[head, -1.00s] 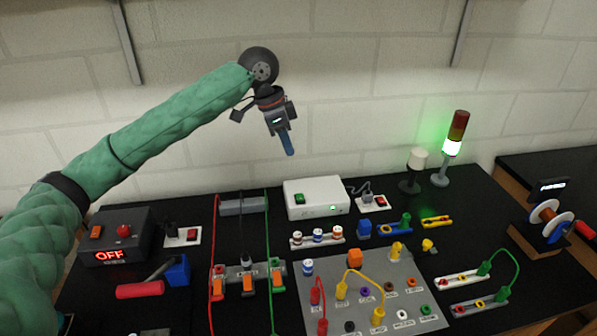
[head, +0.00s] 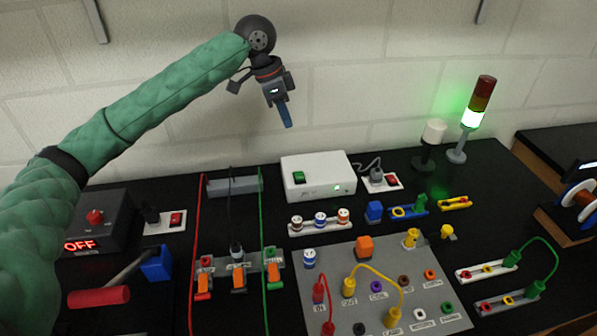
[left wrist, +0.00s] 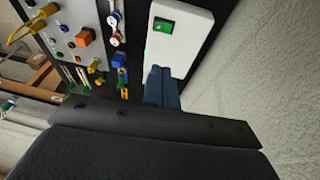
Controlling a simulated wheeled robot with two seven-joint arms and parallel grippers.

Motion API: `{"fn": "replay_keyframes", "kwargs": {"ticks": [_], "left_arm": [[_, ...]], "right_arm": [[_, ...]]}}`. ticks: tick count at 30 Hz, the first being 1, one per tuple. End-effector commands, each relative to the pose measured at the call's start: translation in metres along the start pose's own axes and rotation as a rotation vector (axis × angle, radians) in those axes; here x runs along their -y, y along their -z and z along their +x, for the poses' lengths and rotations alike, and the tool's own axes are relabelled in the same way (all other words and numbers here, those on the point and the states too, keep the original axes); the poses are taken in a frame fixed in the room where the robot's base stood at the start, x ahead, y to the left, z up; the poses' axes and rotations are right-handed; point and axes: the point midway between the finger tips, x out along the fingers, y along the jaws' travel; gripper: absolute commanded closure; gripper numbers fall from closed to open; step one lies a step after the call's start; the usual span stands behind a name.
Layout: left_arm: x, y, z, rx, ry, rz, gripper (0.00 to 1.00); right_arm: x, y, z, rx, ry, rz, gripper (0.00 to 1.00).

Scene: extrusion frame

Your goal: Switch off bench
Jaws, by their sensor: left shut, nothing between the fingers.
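My left gripper (head: 286,117) is shut and empty, with blue fingers pointing down in the air above the back of the bench. In the left wrist view its fingertips (left wrist: 160,76) appear in front of the white box (left wrist: 190,40). The white box (head: 310,186) has a green switch (head: 299,177) and a small lit green lamp (head: 337,188). The signal tower (head: 472,117) glows green. The dark supply box (head: 108,212) at the left reads OFF and has a red knob (head: 95,216).
A red-handled lever (head: 98,297) is at the front left. Wires stand around the orange-levered terminals (head: 239,277). The grey jack panel (head: 380,270) carries yellow and red leads. A wall is behind. A spool (head: 580,200) stands at the far right.

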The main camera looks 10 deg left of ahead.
Motion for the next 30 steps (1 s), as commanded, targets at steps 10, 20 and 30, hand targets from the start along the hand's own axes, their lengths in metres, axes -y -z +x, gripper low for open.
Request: {"fn": "replay_keyframes", "kwargs": {"ticks": [10,20,30], "left_arm": [[0.001,-0.003,0.011,0.0,0.0,0.0,1.0],[0.001,-0.003,0.012,0.0,0.0,0.0,1.0],[0.0,-0.003,0.045,0.001,-0.003,-0.001,1.0]], "right_arm": [[0.005,0.003,-0.039,0.01,0.009,0.004,0.54],[0.005,0.003,-0.039,0.01,0.009,0.004,0.54],[0.0,-0.009,-0.002,0.016,0.002,0.003,0.54]]}}
